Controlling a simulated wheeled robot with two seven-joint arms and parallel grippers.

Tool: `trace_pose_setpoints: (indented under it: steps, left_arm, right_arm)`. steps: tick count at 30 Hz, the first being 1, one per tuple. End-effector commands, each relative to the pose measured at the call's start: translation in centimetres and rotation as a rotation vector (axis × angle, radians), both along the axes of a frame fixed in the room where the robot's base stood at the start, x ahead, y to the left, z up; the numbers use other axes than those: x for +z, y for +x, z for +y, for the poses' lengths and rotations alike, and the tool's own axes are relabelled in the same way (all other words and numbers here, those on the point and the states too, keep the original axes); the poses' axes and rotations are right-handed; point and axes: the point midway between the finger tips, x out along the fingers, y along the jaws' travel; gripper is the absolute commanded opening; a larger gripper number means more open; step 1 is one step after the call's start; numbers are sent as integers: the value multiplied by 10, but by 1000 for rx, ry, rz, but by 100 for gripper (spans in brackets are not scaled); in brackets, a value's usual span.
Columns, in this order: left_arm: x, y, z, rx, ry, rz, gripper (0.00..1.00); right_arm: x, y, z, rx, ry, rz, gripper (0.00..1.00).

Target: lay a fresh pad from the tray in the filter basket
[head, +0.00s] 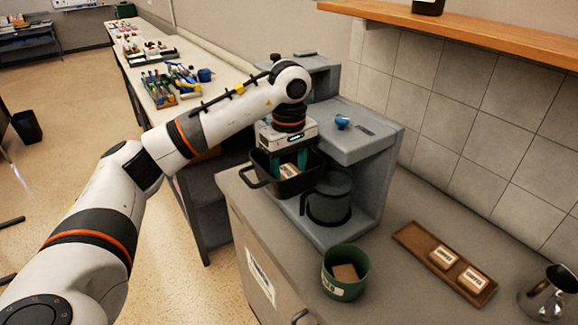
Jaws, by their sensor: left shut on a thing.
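My left gripper (289,163) points down into the black filter basket (262,184), which is pulled out at the front of the grey coffee machine. Its teal fingers are shut on a pale pad (289,171) inside the basket. I cannot tell whether the pad touches the basket floor. The brown tray (413,238) on the counter at the right holds two labelled pads, a left one (443,257) and a right one (472,279). My right gripper is out of view.
The coffee machine (372,148) has a dark pot (329,199) below the basket and a blue knob on top. A green bin (343,284) with a brown pad inside stands at the counter's front. A metal jug (546,298) is at far right. A wooden shelf (470,30) overhangs.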

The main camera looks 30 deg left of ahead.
Motion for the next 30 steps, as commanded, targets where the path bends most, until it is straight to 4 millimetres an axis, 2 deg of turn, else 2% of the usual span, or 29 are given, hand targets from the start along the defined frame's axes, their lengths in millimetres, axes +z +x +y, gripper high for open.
trace_pose_setpoints:
  steps: [10,11,15,26,30]
  left_arm:
    - [-5,0,0,0,1,0,30]
    - [-5,0,0,0,1,0,53]
    - [-3,0,0,0,0,0,74]
    - [2,0,0,0,0,-2,74]
    - [21,1,0,0,-1,-5,74]
  right_arm:
    - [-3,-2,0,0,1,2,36]
    - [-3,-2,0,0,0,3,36]
    - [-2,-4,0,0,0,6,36]
    - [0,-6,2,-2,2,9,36]
    - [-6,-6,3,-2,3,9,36]
